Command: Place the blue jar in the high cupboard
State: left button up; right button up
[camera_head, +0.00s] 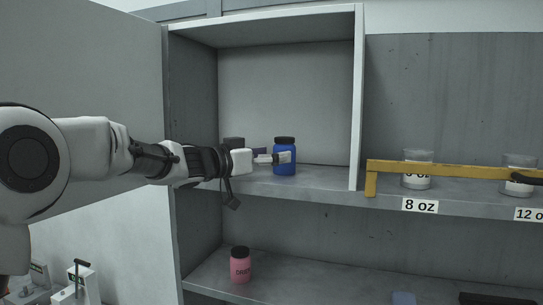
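The blue jar (285,168) with its black lid is upright inside the upper left cupboard compartment (285,65), at its shelf. My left arm reaches in from the left. One pale fingertip of my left gripper (272,157) overlaps the front of the jar. The other finger is partly hidden behind the near one and the jar. I cannot tell whether the fingers press on the jar or stand open around it, or whether the jar's base fully rests on the shelf. My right gripper is not in view.
A pink jar (240,266) stands on the lower shelf. A yellow bar (440,169) runs along the right shelf, with clear containers (417,158) (519,165) behind it and labels "8 oz" and "12 o". A grey panel (85,90) stands at the left.

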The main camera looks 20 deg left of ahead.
pick_arm(q)
jog(key=shift+s+f, duration=0.1)
jog(key=shift+f, duration=0.05)
jog(key=shift+b+v, duration=1.1)
jog(key=shift+v, duration=0.15)
jog(key=b+v, duration=0.1)
jog(key=v, duration=0.7)
jog(key=shift+b, duration=0.3)
